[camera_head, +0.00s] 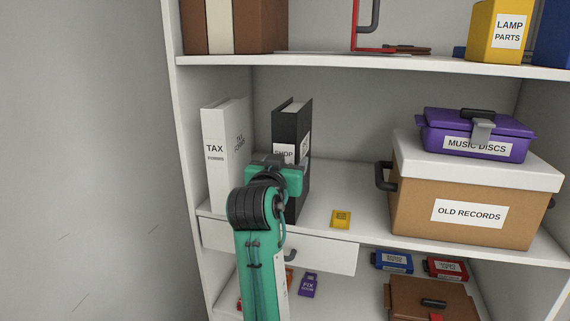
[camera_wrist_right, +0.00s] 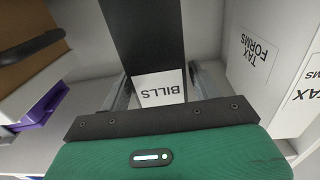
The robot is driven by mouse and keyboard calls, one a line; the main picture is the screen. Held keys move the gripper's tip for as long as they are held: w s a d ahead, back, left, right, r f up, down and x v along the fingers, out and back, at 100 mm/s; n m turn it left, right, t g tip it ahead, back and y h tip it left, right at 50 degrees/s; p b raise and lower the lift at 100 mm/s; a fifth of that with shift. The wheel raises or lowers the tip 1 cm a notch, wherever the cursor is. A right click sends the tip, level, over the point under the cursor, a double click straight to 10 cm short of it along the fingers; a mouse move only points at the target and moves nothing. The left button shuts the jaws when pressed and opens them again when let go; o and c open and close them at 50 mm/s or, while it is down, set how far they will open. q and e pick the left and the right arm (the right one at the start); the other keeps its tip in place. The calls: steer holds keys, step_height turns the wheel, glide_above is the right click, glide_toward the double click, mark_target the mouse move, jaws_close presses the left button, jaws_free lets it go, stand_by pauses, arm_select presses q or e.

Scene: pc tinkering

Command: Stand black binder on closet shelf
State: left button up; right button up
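The black binder (camera_head: 292,123) stands upright on the middle shelf (camera_head: 330,180), right of a white tax binder (camera_head: 228,150). Its white labels show, and one reading BILLS (camera_wrist_right: 159,88) appears upside down in the right wrist view. My right gripper (camera_head: 275,168) is in front of the binder's lower part and hides some of it. In the right wrist view the two fingers of my right gripper (camera_wrist_right: 160,85) lie on either side of the binder, close to its edges; whether they press on it I cannot tell. My left gripper is out of view.
Right of the binder lie a small yellow item (camera_head: 341,219) and a large records box (camera_head: 460,190) with a purple case (camera_head: 477,132) on top. A partly open drawer (camera_head: 310,250) is below the shelf. The upper shelf edge (camera_head: 380,65) is above.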

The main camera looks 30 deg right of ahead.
steer(key=shift+o, duration=0.7)
steer(key=shift+a, duration=0.1)
steer(key=shift+f, duration=0.15)
